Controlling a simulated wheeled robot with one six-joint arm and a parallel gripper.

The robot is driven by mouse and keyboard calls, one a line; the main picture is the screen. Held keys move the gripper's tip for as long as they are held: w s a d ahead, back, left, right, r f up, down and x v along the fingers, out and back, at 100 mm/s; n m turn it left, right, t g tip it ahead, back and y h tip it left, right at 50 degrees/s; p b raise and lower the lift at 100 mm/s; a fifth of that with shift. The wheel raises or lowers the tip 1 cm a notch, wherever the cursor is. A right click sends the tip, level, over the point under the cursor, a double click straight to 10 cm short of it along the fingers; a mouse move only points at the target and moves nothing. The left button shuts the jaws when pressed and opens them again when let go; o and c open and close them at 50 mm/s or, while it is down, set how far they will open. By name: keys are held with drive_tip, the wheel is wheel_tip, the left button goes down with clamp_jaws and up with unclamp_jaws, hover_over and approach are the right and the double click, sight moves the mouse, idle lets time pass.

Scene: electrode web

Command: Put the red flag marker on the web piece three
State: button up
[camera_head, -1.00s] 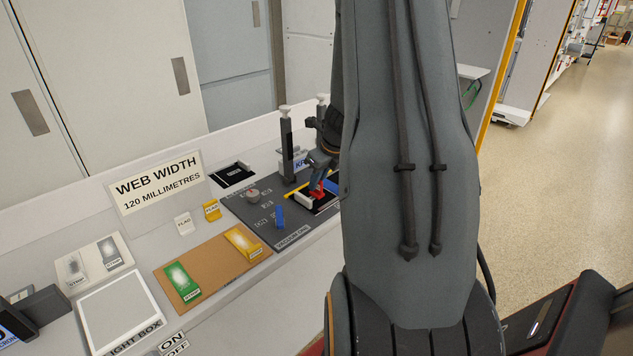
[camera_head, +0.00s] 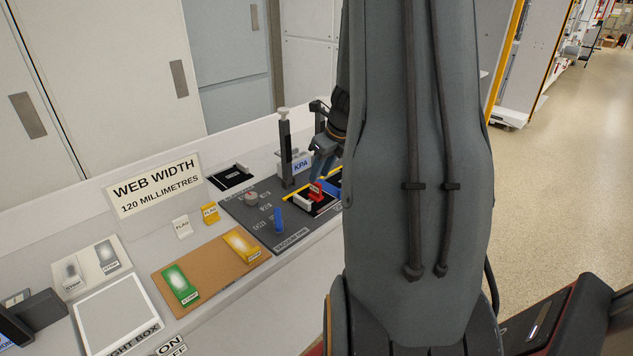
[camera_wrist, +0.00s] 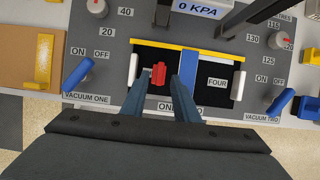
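The red flag marker (camera_head: 316,192) stands on a black web piece on the dark grey plate. In the wrist view the marker (camera_wrist: 158,74) lies between my fingertips, on the black piece left of a blue strip (camera_wrist: 188,70). That piece's own label is not readable. The black piece right of the strip is labelled FOUR (camera_wrist: 216,83). My gripper (camera_head: 322,167) is above the marker and apart from it. In the wrist view my gripper (camera_wrist: 160,78) is open, with both fingers spread and nothing held.
Blue levers stand beside the plate's left (camera_wrist: 79,75) and right (camera_wrist: 280,102) ends. Dark posts and a KPA display (camera_wrist: 198,8) rise behind. Yellow (camera_head: 210,213) and white (camera_head: 182,227) flags stand on the bench, near a brown board (camera_head: 207,270) with strips.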

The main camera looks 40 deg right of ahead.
drive_tip(key=v, duration=0.6)
drive_tip(key=s+a+f+n+g, duration=0.1)
drive_tip(key=a+n, duration=0.8)
drive_tip(key=a, duration=0.1)
drive_tip(key=s+a+f+n+g, duration=0.1)
drive_tip(key=s+a+n, duration=0.1)
drive_tip(key=a+n, duration=0.8)
drive_tip(key=s+a+f+n, duration=0.1)
drive_tip(key=s+a+n, duration=0.3)
drive_tip(key=a+n, duration=0.2)
drive_tip(key=s+a+n+g, duration=0.1)
drive_tip(key=s+a+n, duration=0.3)
drive_tip(key=a+n, duration=0.3)
drive_tip(key=n, duration=0.3)
drive_tip(key=shift+s+f+b, duration=0.25)
drive_tip(key=shift+f+b, duration=0.05)
drive_tip(key=shift+f, duration=0.1)
drive_tip(key=shift+f, duration=0.2)
